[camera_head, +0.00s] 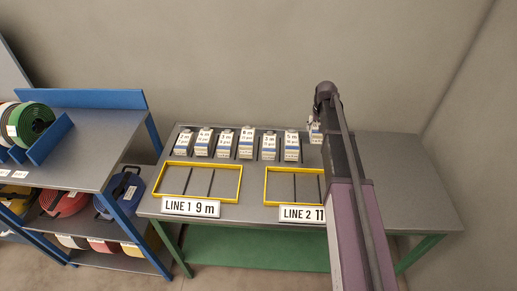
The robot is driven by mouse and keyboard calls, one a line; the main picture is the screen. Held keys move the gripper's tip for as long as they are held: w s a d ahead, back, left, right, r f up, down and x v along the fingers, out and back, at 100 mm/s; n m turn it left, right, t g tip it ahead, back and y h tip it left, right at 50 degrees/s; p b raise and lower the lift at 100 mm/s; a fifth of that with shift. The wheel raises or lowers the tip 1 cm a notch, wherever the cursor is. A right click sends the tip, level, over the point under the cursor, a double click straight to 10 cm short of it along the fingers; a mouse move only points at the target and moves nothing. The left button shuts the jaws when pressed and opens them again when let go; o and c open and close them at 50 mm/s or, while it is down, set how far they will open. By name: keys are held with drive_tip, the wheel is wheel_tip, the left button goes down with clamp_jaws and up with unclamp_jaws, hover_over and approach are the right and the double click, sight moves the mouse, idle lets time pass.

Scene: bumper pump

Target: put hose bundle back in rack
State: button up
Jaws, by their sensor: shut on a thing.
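A row of several white, labelled, block-like bundles stands in a dark rack (258,148) at the back of the grey table. The labels carry lengths in metres, too small to read surely. Another white bundle (315,132) shows at the right end, partly hidden behind my arm and a little higher in the picture than the row. My gripper (313,118) is mostly hidden by my arm; only a small dark part shows at the top of this bundle, and it is shut on it. Whether the bundle touches the rack cannot be seen.
Two yellow-framed trays lie in front: one (240,185) by the sign "LINE 1 9 m", one (266,187) by "LINE 2 11", partly covered by my arm. A blue-grey shelf unit (95,150) with coiled hoses stands left. The table's right side (410,175) is clear.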

drive_tip(key=shift+f, duration=0.1)
drive_tip(key=b, duration=0.6)
hover_over(312, 150)
drive_tip(key=f, duration=0.6)
drive_tip(key=shift+s+f, duration=0.1)
drive_tip(key=shift+s, duration=0.2)
drive_tip(key=shift+f+b, duration=1.85)
drive_tip(key=shift+b, duration=0.2)
drive_tip(key=shift+f, duration=0.1)
drive_tip(key=o, duration=1.1)
drive_tip(key=r+p, duration=0.4)
drive_tip(key=s+r+p, duration=0.1)
drive_tip(key=r+p, duration=0.7)
drive_tip(key=shift+s+r, duration=0.1)
drive_tip(key=shift+s, duration=0.15)
